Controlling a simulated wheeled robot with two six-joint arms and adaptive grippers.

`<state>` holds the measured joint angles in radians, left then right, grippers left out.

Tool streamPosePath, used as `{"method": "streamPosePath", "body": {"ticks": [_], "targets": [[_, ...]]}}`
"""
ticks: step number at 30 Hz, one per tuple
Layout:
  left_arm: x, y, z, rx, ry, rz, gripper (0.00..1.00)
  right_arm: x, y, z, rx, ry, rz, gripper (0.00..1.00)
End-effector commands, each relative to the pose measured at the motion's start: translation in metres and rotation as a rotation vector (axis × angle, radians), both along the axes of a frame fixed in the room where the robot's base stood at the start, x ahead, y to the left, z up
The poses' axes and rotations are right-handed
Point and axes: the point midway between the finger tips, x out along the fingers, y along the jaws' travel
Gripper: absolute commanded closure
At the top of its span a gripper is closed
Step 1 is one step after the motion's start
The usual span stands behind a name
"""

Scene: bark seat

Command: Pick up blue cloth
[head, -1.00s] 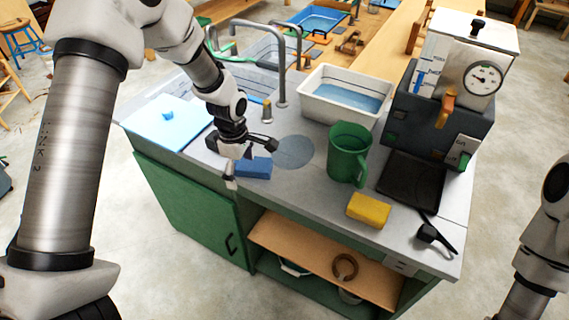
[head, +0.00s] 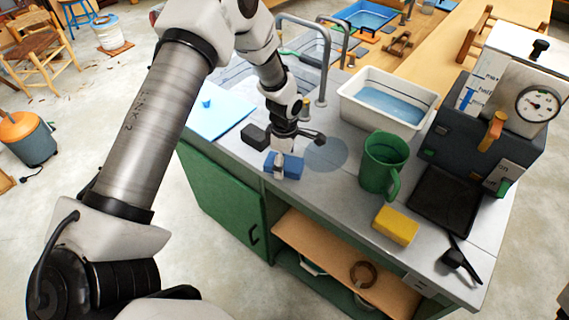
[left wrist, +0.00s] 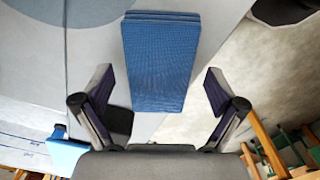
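The blue cloth (head: 293,164) is a small folded block lying on the grey counter (head: 250,165) near its front edge. In the left wrist view the cloth (left wrist: 160,60) fills the upper middle, its near end facing the fingers. My left gripper (head: 283,158) is over the cloth and partly hides it in the head view. In the left wrist view its two fingers (left wrist: 160,88) are spread wide, one on each side of the cloth's near end, with gaps between. Nothing is held. My right gripper is not in view.
A dark block (head: 255,138) stands just left of the cloth, and a light blue sheet (head: 225,118) lies farther left. A green mug (head: 382,165), yellow sponge (head: 395,225), white basin (head: 350,105) and gauge machine (head: 475,130) are to the right. The tap (head: 322,65) rises behind.

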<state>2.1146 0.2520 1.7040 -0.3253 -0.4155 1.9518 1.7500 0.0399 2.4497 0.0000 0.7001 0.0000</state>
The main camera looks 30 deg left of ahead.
Motion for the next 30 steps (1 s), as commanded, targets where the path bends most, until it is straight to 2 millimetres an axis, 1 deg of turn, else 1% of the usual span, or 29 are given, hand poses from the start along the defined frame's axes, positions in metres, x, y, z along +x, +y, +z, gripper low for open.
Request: {"method": "streamPosePath", "body": {"ticks": [1,2,3,4,17,22,26,30], "targets": [[0.0,0.0,0.0,0.0,0.0,0.0,0.28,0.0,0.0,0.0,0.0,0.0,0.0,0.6],[0.0,0.0,0.0,0.0,0.0,0.0,0.39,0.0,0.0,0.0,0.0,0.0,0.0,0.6],[0.0,0.0,0.0,0.0,0.0,0.0,0.53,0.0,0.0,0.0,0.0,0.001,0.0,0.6],[0.0,0.0,0.0,0.0,0.0,0.0,0.62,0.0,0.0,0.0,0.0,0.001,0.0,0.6],[0.0,0.0,0.002,0.0,0.0,-0.001,0.62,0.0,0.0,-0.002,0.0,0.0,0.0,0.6],[0.0,0.0,0.014,-0.001,-0.001,-0.001,0.62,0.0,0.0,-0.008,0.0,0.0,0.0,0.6],[0.001,0.0,0.032,0.0,-0.004,-0.001,0.62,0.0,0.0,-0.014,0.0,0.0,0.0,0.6],[-0.021,-0.016,0.035,0.0,0.002,-0.005,0.62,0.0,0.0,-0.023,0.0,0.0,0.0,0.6]]}}
